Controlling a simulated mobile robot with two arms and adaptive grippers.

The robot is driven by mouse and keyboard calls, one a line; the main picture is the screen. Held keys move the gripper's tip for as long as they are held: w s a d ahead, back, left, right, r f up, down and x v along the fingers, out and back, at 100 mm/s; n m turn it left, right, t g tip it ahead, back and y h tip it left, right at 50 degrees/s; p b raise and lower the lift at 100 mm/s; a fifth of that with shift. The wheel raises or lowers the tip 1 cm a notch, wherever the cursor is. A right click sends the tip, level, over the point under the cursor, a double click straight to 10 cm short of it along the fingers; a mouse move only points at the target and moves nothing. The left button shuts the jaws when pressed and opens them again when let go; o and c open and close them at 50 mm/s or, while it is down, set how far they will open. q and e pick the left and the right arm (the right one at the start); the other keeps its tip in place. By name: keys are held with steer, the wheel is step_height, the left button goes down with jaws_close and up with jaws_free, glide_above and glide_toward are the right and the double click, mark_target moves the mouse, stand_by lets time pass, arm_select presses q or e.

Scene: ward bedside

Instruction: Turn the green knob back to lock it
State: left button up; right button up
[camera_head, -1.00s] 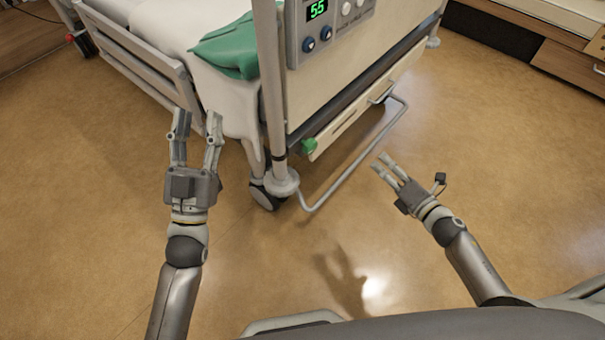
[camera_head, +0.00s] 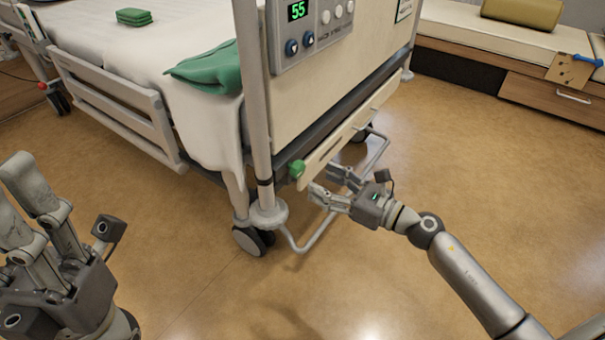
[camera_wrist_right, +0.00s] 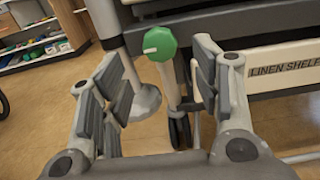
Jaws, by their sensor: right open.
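The green knob (camera_head: 297,169) sits at the left end of the pale shelf front (camera_head: 330,146) low on the bed's foot end. In the right wrist view the knob (camera_wrist_right: 160,43) is a faceted green disc with a white mark pointing left. My right gripper (camera_head: 322,182) is open, just right of and slightly below the knob in the head view. In the wrist view the knob shows beyond and between its spread fingers, apart from them. My left gripper (camera_head: 40,205) is at the left edge of the head view, open and empty, large and near the camera.
The bed post (camera_head: 252,90) rises left of the knob, above a caster (camera_head: 252,240). A bent metal rail (camera_head: 320,235) runs low under the shelf. A control panel (camera_head: 310,28) reads 55. A green cloth (camera_head: 207,70) lies on the bed. The floor at right is clear.

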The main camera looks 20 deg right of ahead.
mark_target(302, 172)
steer(key=x, duration=0.6)
steer(key=shift+w+a, duration=0.15)
steer(key=shift+w, duration=0.1)
steer(key=c, duration=1)
